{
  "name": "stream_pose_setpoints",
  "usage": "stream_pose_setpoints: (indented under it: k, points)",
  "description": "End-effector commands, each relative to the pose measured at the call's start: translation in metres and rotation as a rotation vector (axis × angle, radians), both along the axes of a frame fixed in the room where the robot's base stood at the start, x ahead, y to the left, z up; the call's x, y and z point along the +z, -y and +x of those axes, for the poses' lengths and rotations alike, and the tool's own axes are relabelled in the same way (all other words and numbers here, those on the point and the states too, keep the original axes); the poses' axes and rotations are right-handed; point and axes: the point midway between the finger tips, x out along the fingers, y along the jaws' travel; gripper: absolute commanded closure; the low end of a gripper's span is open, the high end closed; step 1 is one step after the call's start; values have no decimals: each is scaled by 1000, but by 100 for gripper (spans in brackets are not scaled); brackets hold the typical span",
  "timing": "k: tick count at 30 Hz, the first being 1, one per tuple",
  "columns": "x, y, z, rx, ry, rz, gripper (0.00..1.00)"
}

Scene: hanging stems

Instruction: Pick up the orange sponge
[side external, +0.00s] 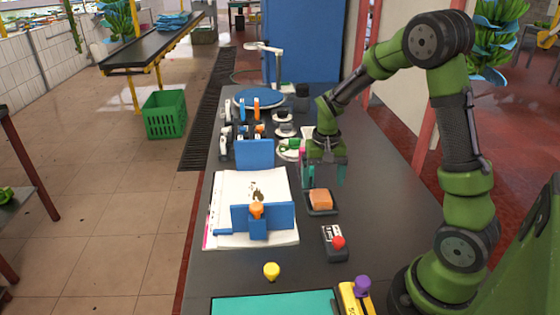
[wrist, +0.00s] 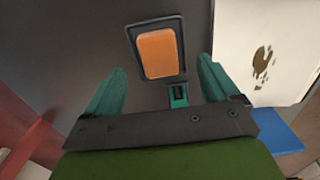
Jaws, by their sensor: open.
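The orange sponge (side external: 320,198) lies in a small dark tray (side external: 322,211) on the dark table, in front of my arm. In the wrist view the sponge (wrist: 157,53) sits inside the tray's rim (wrist: 184,46), ahead of the fingers and roughly centred between them. My gripper (side external: 325,175) is open, with teal fingers pointing down, above and slightly behind the sponge. In the wrist view my gripper (wrist: 160,85) has its fingers wide apart with nothing between them touching the sponge.
An open book (side external: 222,205) with blue stands (side external: 255,153) lies left of the tray. A dark box with a red knob (side external: 338,242) stands in front of it. A yellow knob (side external: 271,270) and a teal mat (side external: 270,304) are nearer. Several small items crowd the back.

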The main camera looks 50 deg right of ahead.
Motion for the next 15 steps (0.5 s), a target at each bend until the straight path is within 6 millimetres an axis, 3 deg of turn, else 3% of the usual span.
stream_pose_setpoints:
  k: [15]
  points:
    - [-55,3,-2,0,-1,1,12]
